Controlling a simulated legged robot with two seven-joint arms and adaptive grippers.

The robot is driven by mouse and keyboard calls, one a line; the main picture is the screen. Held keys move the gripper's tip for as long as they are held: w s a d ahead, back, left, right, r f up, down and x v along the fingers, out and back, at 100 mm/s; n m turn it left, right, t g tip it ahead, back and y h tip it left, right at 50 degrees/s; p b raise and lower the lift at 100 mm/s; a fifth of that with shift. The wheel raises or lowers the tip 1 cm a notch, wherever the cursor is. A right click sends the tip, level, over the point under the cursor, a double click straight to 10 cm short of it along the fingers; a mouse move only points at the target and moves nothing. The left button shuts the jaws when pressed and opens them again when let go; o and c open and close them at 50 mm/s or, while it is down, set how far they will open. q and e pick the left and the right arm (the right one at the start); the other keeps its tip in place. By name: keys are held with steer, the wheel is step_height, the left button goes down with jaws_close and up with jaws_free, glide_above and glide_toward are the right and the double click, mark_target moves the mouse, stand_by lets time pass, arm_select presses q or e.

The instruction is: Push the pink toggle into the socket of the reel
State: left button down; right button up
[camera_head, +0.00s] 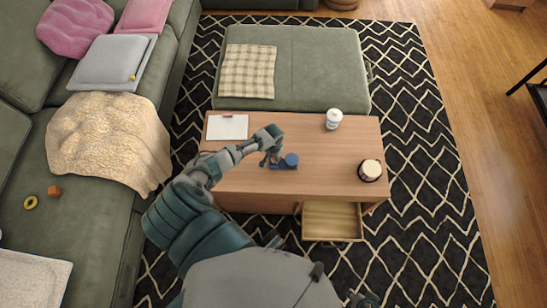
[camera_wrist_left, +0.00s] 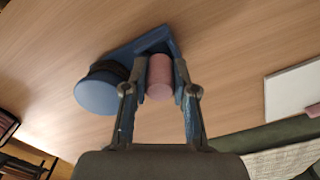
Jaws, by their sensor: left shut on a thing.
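The blue reel (camera_head: 290,160) sits on the wooden coffee table, right of my left gripper in the head view. In the left wrist view its round blue disc (camera_wrist_left: 97,93) is at left, with a dark band behind it, and an angled blue arm (camera_wrist_left: 150,42) runs to the right. The pink toggle (camera_wrist_left: 160,77) is a short cylinder between the fingers of my left gripper (camera_wrist_left: 160,92), which is shut on it. The left gripper (camera_head: 271,158) is low over the table. The toggle's far end is against or close to the blue arm; the socket cannot be made out.
On the coffee table (camera_head: 330,155) are a white sheet or board (camera_head: 227,127), a white jar (camera_head: 333,119) and a dark-sided round container (camera_head: 370,170). An open drawer (camera_head: 332,222) juts from its front. A green ottoman stands behind; a green sofa is at left.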

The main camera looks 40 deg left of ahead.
arm_select(q)
steer(key=shift+f+b, duration=0.65)
steer(key=shift+f, duration=0.5)
steer(key=c, duration=0.8)
jaws_free()
steer(key=shift+c, duration=0.2)
step_height(320, 180, up, 12)
